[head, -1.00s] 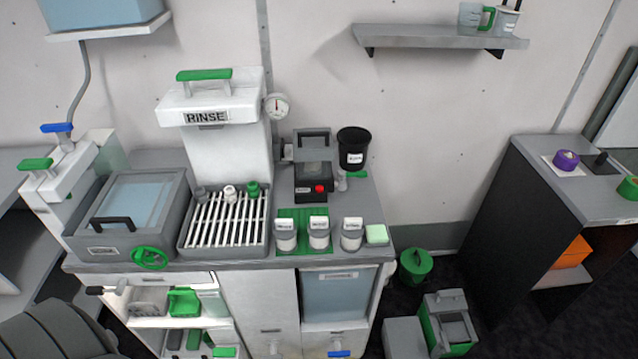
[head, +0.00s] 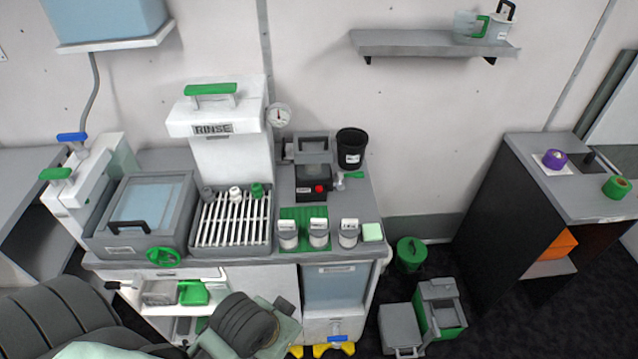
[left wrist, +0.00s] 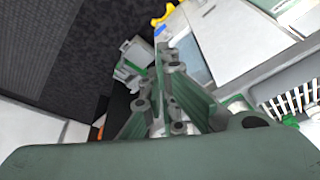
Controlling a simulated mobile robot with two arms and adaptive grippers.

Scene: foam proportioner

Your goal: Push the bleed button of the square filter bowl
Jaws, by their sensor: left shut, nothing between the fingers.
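A dark square housing (head: 312,183) with a red button (head: 320,188) on its front stands at the back right of the counter. A grey frame sits behind it. I cannot tell for sure whether it is the square filter bowl. My left arm comes in low from the left in the head view, in front of the cabinet, well below and in front of the dark housing. My left gripper (left wrist: 168,62) shows in the left wrist view with its green-grey fingers together and empty. The housing is not recognisable in that view. My right gripper is not in view.
Several small labelled jars (head: 319,234) stand in front of the dark housing. A black cup (head: 351,147) is behind it to the right. The slatted drain tray (head: 232,222) and tall white RINSE unit (head: 215,120) are to the left. A green-and-grey box (head: 441,308) stands on the floor.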

